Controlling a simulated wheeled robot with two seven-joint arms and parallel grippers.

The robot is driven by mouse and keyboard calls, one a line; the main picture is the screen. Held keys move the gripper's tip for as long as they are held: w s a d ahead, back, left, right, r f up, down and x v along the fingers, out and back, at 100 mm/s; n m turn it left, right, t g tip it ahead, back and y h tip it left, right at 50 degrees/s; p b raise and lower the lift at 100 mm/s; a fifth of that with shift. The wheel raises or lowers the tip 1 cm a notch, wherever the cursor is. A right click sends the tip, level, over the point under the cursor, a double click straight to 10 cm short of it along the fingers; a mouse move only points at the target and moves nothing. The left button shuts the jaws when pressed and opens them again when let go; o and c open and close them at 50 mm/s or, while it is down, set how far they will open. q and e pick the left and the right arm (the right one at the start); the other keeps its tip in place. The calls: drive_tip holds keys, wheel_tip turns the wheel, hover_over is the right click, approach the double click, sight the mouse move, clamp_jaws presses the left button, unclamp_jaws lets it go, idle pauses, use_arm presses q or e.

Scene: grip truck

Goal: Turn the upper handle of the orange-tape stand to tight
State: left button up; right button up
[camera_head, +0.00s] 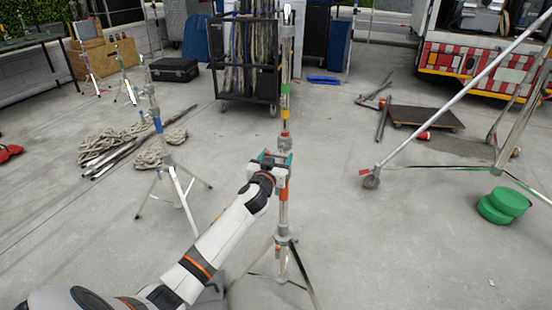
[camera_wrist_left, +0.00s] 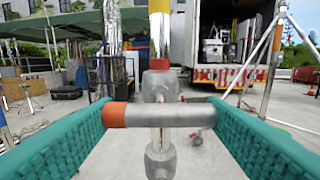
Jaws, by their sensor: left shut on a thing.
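The orange-tape stand (camera_head: 283,216) stands upright on its tripod legs in the middle of the head view, with an orange band below my gripper and green, yellow and red bands above. My left gripper (camera_head: 272,160) is at the stand's column at mid height. In the left wrist view its teal fingers (camera_wrist_left: 160,112) are shut on the upper handle (camera_wrist_left: 180,114), a grey bar with an orange-brown end at left. The bar lies level across the column (camera_wrist_left: 159,85), with its ends against the fingers. In the head view the gripper hides the handle. My right gripper is not in view.
A blue-tape stand (camera_head: 158,125) stands to the left, with coiled rope (camera_head: 110,140) behind it. A black rack cart (camera_head: 246,60) is behind the stand. Green round weights (camera_head: 503,205) and a slanted-pole stand (camera_head: 455,100) are at right. The floor around the stand's legs is mostly clear.

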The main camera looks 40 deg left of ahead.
use_arm(q)
drive_tip(key=m, duration=0.4)
drive_tip(key=shift+p, duration=0.3)
drive_tip(key=m, duration=0.3)
drive_tip(key=shift+m, duration=0.4)
drive_tip(key=m+p, duration=0.1)
drive_tip(key=m, duration=0.3)
drive_tip(key=shift+m+p, duration=0.3)
drive_tip(key=shift+m, duration=1.8)
drive_tip(key=o, duration=1)
